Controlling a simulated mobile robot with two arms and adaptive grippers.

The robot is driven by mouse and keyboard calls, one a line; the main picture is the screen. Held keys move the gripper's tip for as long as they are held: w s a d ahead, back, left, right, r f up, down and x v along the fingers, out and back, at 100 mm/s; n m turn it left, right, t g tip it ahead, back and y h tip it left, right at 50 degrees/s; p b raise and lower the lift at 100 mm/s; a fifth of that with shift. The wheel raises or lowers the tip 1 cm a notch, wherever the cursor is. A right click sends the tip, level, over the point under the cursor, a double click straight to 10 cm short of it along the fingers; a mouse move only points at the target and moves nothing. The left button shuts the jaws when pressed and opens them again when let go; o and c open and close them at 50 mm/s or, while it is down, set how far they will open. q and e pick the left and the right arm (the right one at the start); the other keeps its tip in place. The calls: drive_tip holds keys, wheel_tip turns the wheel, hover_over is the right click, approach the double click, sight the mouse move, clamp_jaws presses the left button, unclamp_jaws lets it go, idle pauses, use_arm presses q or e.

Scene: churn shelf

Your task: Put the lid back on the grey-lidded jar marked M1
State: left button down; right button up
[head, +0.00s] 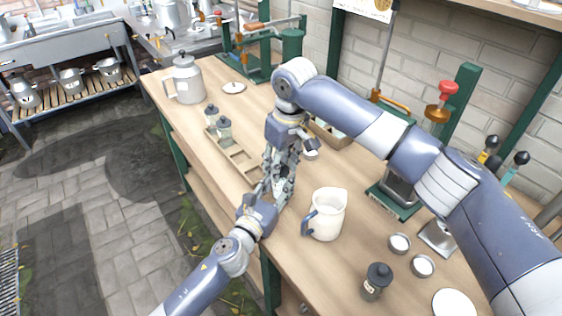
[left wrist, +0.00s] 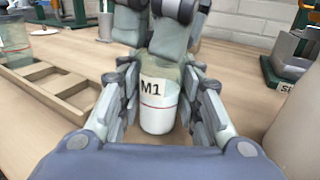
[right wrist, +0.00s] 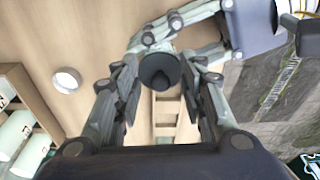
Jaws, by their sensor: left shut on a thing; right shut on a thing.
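The jar marked M1 (left wrist: 158,105) is a clear jar with pale contents and a red line. It stands upright between the fingers of my left gripper (head: 272,187), which is shut on it. My right gripper (head: 283,163) comes down from above and is shut on the dark grey round lid (right wrist: 159,70), directly over the jar. Right-gripper fingers cover the jar's mouth in the left wrist view, so I cannot tell whether the lid touches the rim.
A white pitcher (head: 328,212) stands close on the right. A dark-lidded jar (head: 375,283) and small tins (head: 399,243) are nearer the front. A metal pot (head: 187,82) stands at the back left.

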drive_tip(key=shift+f, duration=0.3)
drive_tip(key=o, duration=0.8)
drive_tip(key=r, duration=0.4)
drive_tip(key=s+r, duration=0.1)
drive_tip(key=r, duration=0.3)
drive_tip(key=d+r, duration=0.1)
drive_tip(key=r, duration=0.3)
drive_tip(key=shift+s+d, duration=0.1)
drive_tip(key=shift+s, duration=0.05)
use_arm(q)
drive_tip(key=c, duration=1.1)
unclamp_jaws()
drive_tip(key=shift+o, duration=0.2)
